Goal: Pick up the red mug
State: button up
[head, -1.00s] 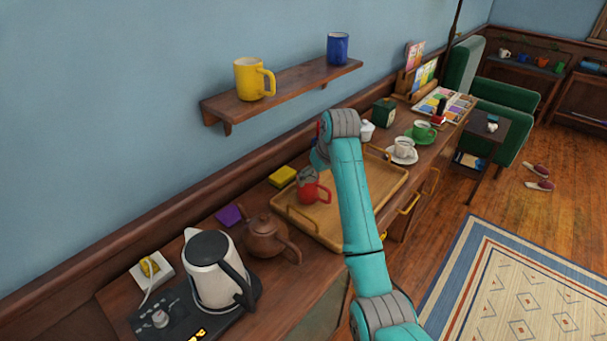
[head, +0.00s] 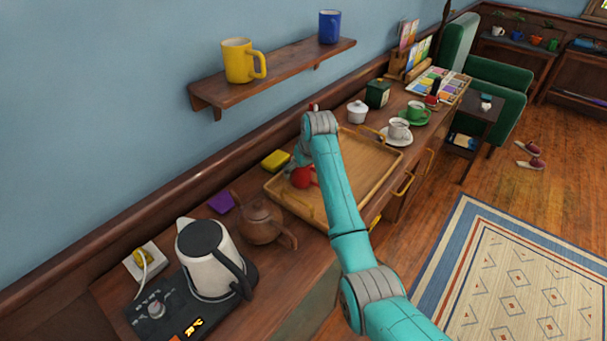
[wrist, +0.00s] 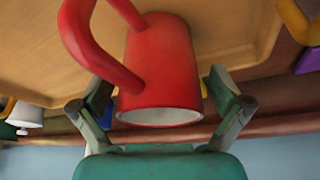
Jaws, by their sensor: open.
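The red mug (head: 304,177) stands on the wooden tray (head: 372,167) on the sideboard, partly hidden behind my arm in the head view. In the wrist view the red mug (wrist: 160,70) is large and close, with its handle to the upper left and its pale rim toward my gripper. My gripper (wrist: 160,112) is open, one finger on either side of the mug near its rim. I cannot tell whether either finger touches it. In the head view my gripper is mostly hidden behind my arm.
A brown teapot (head: 258,222) and a kettle (head: 205,262) stand left of the tray. A yellow sponge (head: 275,160) lies behind it. A white lidded pot (head: 357,112) and cups on saucers (head: 397,132) stand to the right. A shelf (head: 290,72) with two mugs hangs above.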

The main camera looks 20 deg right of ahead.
jog(key=shift+x, duration=0.75)
jog(key=c, duration=1.3)
